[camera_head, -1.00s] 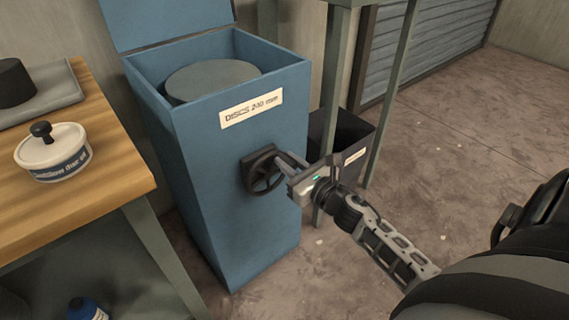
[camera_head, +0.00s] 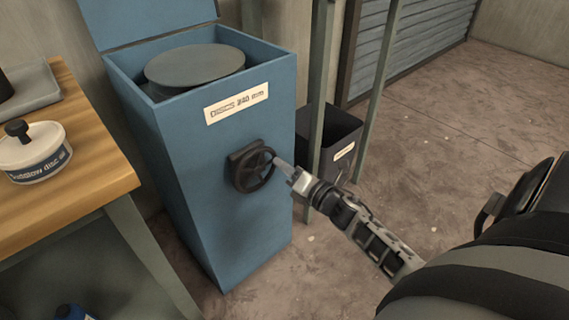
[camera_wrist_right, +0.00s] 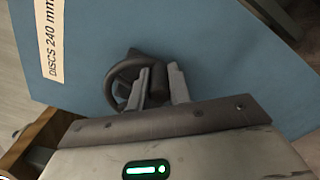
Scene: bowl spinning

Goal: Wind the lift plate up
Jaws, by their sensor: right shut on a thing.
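A tall blue bin (camera_head: 225,205) labelled for discs stands with its lid open. A grey round disc (camera_head: 195,64) on the lift plate shows at about the level of the bin's rim; the plate itself is hidden under it. A black handwheel (camera_head: 252,167) sits on the bin's front face. My right gripper (camera_head: 277,163) is at the wheel's right upper side, shut on the wheel. In the right wrist view the two fingers (camera_wrist_right: 160,88) stand on either side of a dark part of the handwheel (camera_wrist_right: 122,80). My left gripper is not in view.
A wooden bench (camera_head: 95,190) stands at the left with a white tub (camera_head: 36,158) and a grey tray (camera_head: 32,88). A dark bin (camera_head: 335,130) and green-grey posts (camera_head: 318,90) stand right of the blue bin. The floor (camera_head: 440,130) at the right is open.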

